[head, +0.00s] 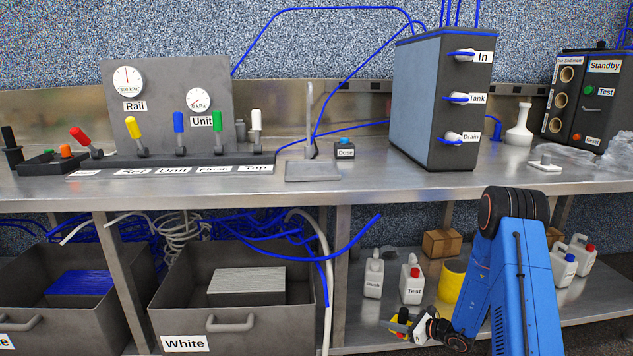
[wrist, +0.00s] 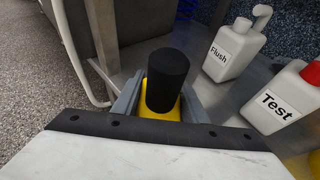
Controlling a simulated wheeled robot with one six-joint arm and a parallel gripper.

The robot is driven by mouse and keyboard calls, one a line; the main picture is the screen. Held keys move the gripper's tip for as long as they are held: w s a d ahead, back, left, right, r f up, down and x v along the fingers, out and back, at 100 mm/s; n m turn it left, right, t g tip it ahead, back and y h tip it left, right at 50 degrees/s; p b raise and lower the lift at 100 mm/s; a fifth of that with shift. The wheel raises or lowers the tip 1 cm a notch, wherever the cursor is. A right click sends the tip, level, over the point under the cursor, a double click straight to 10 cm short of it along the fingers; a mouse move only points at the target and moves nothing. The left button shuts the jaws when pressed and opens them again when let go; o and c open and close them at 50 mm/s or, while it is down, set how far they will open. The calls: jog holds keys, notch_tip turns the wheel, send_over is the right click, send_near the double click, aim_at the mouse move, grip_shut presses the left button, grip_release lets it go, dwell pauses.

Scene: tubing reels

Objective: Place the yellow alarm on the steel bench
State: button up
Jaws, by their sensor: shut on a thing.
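The yellow alarm (wrist: 148,130) is a yellow body with a black cylinder on top, seen in the wrist view. My gripper (wrist: 155,100) is shut on it, with a grey finger on either side. In the head view my gripper (head: 410,325) is low at the bench's lower shelf, below the worktop, and the alarm (head: 399,327) shows as a small yellow patch at its tip. The steel bench (head: 370,185) has its worktop well above my gripper. The alarm's underside is hidden, so I cannot tell if it touches the shelf.
Flush (head: 374,274) and Test (head: 411,280) bottles stand close to my gripper. A yellow cylinder (head: 450,283) and cardboard box (head: 441,243) are behind. The White bin (head: 183,311) is left. The worktop holds a valve panel (head: 168,95) and tank unit (head: 425,110); its front middle is clear.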

jog(key=shift+a+m+t+h, duration=0.15)
jog(key=shift+m+t+h, duration=0.55)
jog(key=shift+m, duration=0.2)
jog(key=shift+s+d+m+t+h, duration=0.15)
jog(key=shift+d+m+t+h, duration=0.15)
jog(key=shift+m+h, duration=0.25)
jog(key=shift+s+d+m+t+h, duration=0.1)
jog(key=shift+d+m+t+h, duration=0.15)
jog(key=shift+m+h, duration=0.25)
jog(key=w+r+m+t+h, duration=0.1)
jog(key=w+r+m+h, duration=0.1)
jog(key=r, duration=1.4)
jog(key=shift+w+r+h, duration=0.2)
jog(key=shift+w+h, duration=0.15)
jog(key=shift+w, duration=0.3)
